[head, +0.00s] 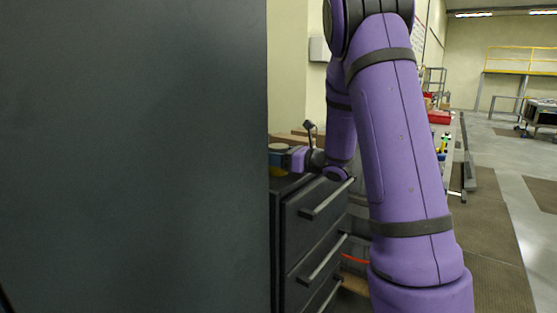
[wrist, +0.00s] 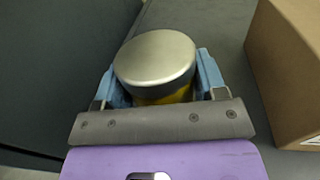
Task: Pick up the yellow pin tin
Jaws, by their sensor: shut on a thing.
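The yellow pin tin (wrist: 155,60) is round with a metal lid and a yellow side below a dark band. In the wrist view it sits between the two blue fingers of my gripper (wrist: 160,80), which is shut on it. In the head view the tin (head: 277,160) shows in part beside the dark panel's edge, and my gripper (head: 284,158) is at it, over the drawer cabinet's top. The tin's underside is hidden, so I cannot tell whether it touches the surface.
A large dark panel (head: 135,150) fills the left of the head view. A dark drawer cabinet (head: 310,230) with bar handles stands below my gripper. A cardboard box (wrist: 290,70) stands close on the right in the wrist view. Open floor (head: 515,200) lies far right.

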